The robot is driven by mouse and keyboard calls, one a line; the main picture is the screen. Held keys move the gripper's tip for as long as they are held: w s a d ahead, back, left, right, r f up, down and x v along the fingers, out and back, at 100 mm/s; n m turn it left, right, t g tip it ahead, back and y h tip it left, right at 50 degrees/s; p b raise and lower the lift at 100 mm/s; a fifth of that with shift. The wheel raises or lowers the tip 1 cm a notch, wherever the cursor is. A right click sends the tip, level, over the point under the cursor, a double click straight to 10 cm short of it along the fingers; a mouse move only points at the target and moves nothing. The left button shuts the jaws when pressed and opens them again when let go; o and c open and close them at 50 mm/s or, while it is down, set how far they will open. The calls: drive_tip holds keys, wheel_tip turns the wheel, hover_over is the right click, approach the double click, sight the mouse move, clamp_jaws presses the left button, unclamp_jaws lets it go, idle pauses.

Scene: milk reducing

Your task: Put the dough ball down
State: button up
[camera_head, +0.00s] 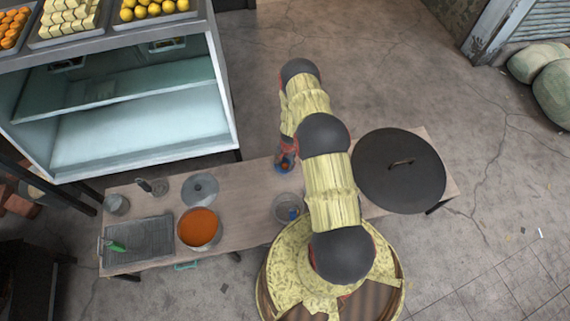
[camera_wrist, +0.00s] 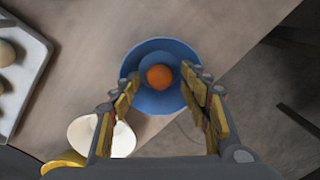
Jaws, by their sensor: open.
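An orange ball (camera_wrist: 160,77), which looks like the dough ball, rests inside a blue bowl (camera_wrist: 163,106) in the wrist view. My gripper (camera_wrist: 161,80) is open above the bowl, with one finger on each side and nothing held between them. In the head view, my gripper is down at the wooden table beside the blue bowl (camera_head: 284,170), mostly hidden by my arm. Whether a fingertip touches the bowl's rim, I cannot tell.
A white bowl (camera_wrist: 101,137) and a tray (camera_wrist: 32,72) with pale balls lie left in the wrist view.

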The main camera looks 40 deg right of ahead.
sight(285, 165)
idle(0.3)
wheel_tip(285, 165, up, 7)
drive_tip(key=p, duration=0.4)
drive_tip(key=shift+r, duration=0.1)
drive_tip(key=shift+a, duration=0.1)
